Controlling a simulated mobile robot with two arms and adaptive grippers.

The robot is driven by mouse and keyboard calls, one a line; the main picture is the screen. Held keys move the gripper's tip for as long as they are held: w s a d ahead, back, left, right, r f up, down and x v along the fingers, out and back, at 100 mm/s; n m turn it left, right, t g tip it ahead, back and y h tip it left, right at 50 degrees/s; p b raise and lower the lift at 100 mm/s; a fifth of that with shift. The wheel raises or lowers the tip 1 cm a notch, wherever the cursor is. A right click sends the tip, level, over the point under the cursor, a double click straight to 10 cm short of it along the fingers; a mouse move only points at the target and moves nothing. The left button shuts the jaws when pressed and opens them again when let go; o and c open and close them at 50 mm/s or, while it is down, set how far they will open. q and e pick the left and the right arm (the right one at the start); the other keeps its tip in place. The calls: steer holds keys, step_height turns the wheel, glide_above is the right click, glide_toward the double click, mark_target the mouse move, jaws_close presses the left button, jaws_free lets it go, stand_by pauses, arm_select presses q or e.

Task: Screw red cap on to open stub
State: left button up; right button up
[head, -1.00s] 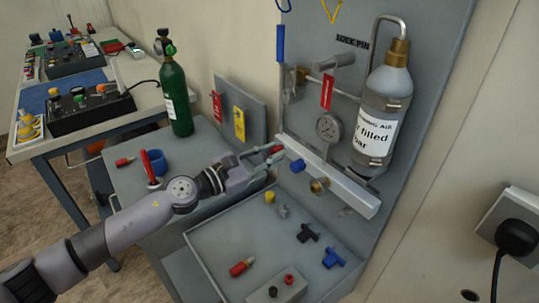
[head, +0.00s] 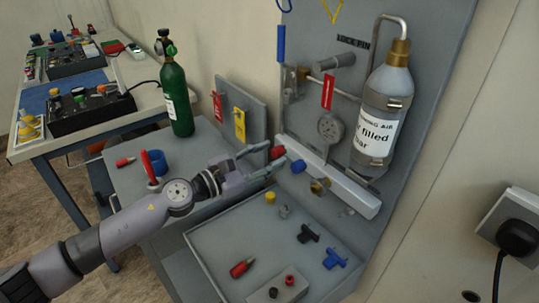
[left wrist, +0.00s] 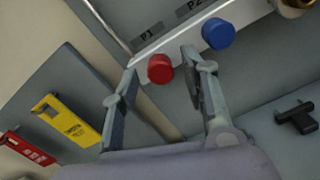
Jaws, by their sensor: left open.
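The red cap (head: 277,152) sits on the left end of the white manifold (head: 345,190), at the port marked P1. In the left wrist view the red cap (left wrist: 160,68) lies between and just beyond my fingertips. My left gripper (head: 268,160) is open, its fingers spread on both sides of the cap with visible gaps. A blue cap (head: 298,166) sits to its right at P2 and also shows in the left wrist view (left wrist: 218,33). A brass stub (head: 319,186) is further right. The stub under the red cap is hidden. My right gripper is not in view.
The grey tray (head: 215,262) below holds a yellow cap (head: 270,198), a black fitting (head: 308,233), a blue fitting (head: 334,259) and a red piece (head: 242,267). A gauge (head: 330,128) and bottle (head: 384,110) are above the manifold. A green cylinder (head: 175,95) stands behind left.

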arm_select(q)
steer(key=shift+s+a, duration=0.45)
steer(key=shift+a, duration=0.1)
steer(key=shift+r+n+p, duration=0.15)
steer(key=shift+n+p, duration=0.25)
steer(key=shift+n, duration=0.1)
steer(key=shift+n+p, duration=0.35)
steer(key=shift+n, duration=0.75)
steer(key=shift+w+n+p, duration=0.1)
steer(key=shift+n+p, duration=0.65)
steer(key=shift+n, duration=1.15)
steer(key=shift+n+p, duration=1)
steer(key=shift+n, duration=0.5)
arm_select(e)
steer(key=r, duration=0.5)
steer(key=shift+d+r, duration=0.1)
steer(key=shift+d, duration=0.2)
